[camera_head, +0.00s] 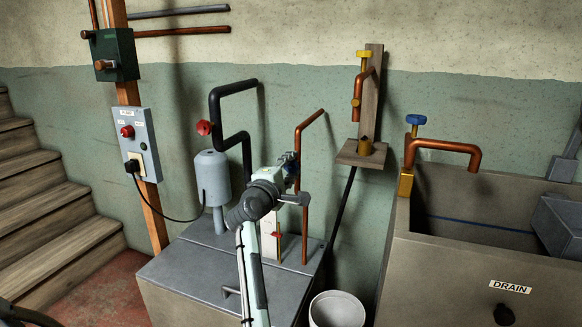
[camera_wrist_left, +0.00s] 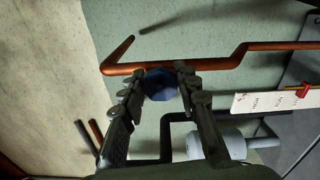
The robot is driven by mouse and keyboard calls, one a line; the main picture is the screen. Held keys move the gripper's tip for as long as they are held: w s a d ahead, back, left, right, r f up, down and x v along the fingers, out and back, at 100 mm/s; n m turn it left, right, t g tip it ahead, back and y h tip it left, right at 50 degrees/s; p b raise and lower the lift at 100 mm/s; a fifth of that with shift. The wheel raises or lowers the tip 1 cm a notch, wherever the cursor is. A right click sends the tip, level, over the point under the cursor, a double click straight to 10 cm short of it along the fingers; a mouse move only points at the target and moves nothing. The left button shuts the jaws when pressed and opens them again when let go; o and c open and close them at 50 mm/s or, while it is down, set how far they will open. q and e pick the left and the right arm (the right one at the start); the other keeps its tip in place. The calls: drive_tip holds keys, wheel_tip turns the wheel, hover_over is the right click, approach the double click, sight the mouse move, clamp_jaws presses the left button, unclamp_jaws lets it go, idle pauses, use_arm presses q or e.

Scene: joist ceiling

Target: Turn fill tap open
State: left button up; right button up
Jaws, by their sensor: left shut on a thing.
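A dark blue faceted knob (camera_wrist_left: 160,84) sits at the copper pipe in the left wrist view, between the two fingers of my left gripper (camera_wrist_left: 161,80). The fingers are shut on its sides. In the head view my left gripper (camera_head: 289,163) is at the upright copper pipe (camera_head: 305,205) above the grey cabinet, and it mostly hides the knob. No tap label is readable there.
A black pipe with a red knob (camera_head: 204,128) and a grey tank (camera_head: 212,178) are left of the gripper. A yellow-handled tap (camera_head: 363,54) and a blue-handled tap (camera_head: 416,119) over the sink (camera_head: 402,230) are right. A bucket (camera_head: 337,310) stands on the floor.

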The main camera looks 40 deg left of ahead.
use_arm(q)
drive_tip(key=shift+n, duration=0.5)
